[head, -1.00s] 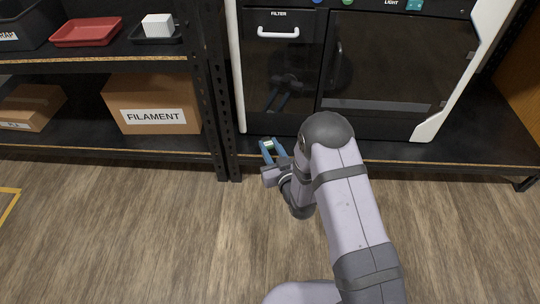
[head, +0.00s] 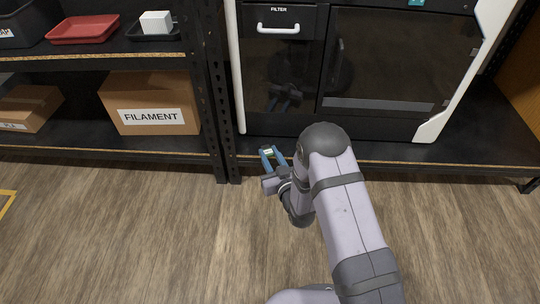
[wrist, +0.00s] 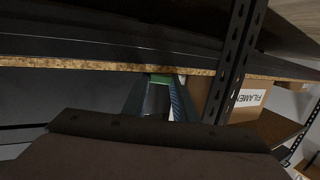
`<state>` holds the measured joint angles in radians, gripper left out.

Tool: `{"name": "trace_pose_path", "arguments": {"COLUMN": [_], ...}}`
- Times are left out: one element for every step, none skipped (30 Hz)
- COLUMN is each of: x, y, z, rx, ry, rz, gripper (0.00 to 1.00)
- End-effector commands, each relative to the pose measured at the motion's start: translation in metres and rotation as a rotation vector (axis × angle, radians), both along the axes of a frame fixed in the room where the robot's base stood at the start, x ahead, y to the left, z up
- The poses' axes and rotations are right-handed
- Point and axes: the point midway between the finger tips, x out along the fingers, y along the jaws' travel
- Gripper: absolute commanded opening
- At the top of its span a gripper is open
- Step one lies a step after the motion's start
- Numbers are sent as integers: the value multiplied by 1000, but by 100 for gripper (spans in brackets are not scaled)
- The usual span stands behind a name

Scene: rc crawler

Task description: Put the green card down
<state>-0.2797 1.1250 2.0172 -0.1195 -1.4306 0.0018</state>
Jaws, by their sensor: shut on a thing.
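The green card is small and mostly hidden between the fingers. In the wrist view its green edge (wrist: 158,79) shows between the fingertips, with a pale strip above it. In the head view the card (head: 268,151) is a small pale patch with dark green at the blue fingertips. My gripper (head: 269,157) is shut on it, near the front edge of the low black shelf, below the filter door. In the wrist view the gripper (wrist: 160,88) points at the shelf's raw wood edge. I cannot tell whether the card touches the shelf.
The black cabinet with a filter drawer (head: 279,20) and dark door stands on the shelf (head: 390,152). A perforated black upright (head: 218,90) is just left of my gripper. A FILAMENT box (head: 150,92), red tray (head: 84,38) and white block (head: 156,17) are left.

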Motion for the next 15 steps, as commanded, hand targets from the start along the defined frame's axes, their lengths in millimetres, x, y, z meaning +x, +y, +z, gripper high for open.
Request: {"name": "trace_pose_path", "arguments": {"x": [-2, -2, -2, -2, -2, -2, -2, -2, -2, -2, -2, -2, -2, -2, -2], "y": [-1, -1, -1, -1, -1, -2, -2, -3, -3, -4, -4, -4, -4, -5, -5], "z": [-7, -6, -7, -7, -7, -8, -8, -8, -9, -9, -9, -9, -9, -10, -10], "rx": [-5, -5, -4, -5, -5, -6, -6, -6, -6, -6, -6, -6, -6, -7, -7], "ry": [13, 14, 16, 16, 17, 18, 19, 20, 20, 21, 21, 22, 22, 23, 23], "rz": [0, 0, 0, -1, -2, -3, -4, -6, -7, -8, -9, -9, -9, -10, -10], "gripper": [28, 35, 44, 44, 44, 44, 44, 44, 44, 44, 44, 44, 44, 44, 44]}}
